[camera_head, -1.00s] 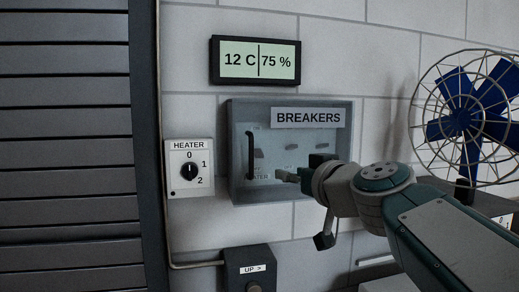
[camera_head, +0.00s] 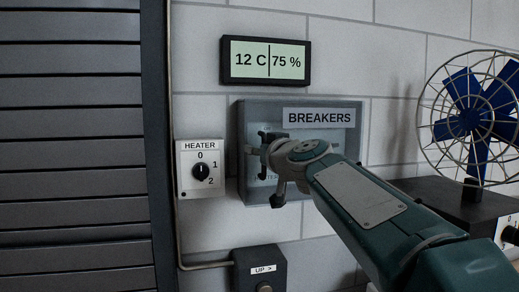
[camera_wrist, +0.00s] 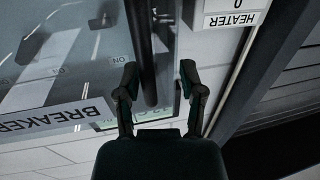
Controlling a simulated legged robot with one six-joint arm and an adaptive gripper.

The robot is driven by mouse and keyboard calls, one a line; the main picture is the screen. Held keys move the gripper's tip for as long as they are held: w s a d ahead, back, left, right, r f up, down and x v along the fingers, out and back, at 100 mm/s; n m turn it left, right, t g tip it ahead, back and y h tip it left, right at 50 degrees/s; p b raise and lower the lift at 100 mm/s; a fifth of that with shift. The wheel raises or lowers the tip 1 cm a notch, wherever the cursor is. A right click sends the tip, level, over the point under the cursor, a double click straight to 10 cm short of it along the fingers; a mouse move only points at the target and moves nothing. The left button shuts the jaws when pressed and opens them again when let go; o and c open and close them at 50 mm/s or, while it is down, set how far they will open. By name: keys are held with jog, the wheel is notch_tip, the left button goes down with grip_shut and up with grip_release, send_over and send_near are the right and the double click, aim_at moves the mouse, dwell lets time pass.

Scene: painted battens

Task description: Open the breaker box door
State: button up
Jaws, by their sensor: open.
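The breaker box door (camera_head: 258,115) is a grey, see-through panel on the wall, labelled BREAKERS (camera_head: 319,118). It looks closed. My gripper (camera_head: 262,144) is at its left side, over the handle, and hides most of the handle in the head view. In the wrist view, which is turned upside down, the dark bar handle (camera_wrist: 144,55) runs between the two open fingers of my gripper (camera_wrist: 159,75). The handle lies nearer the left finger. I cannot tell whether that finger touches it. Breaker switches show dimly behind the panel.
A heater dial (camera_head: 200,171) is on the wall left of the box. A display (camera_head: 265,60) reading 12 C and 75 % hangs above. An UP switch box (camera_head: 259,269) is below. A caged blue fan (camera_head: 470,117) stands at right. Dark shutters (camera_head: 75,150) fill the left.

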jog(key=shift+w+d+r, duration=0.1)
jog(key=shift+d, duration=0.65)
grip_shut()
jog(key=shift+a, duration=0.3)
jog(key=shift+d, duration=0.15)
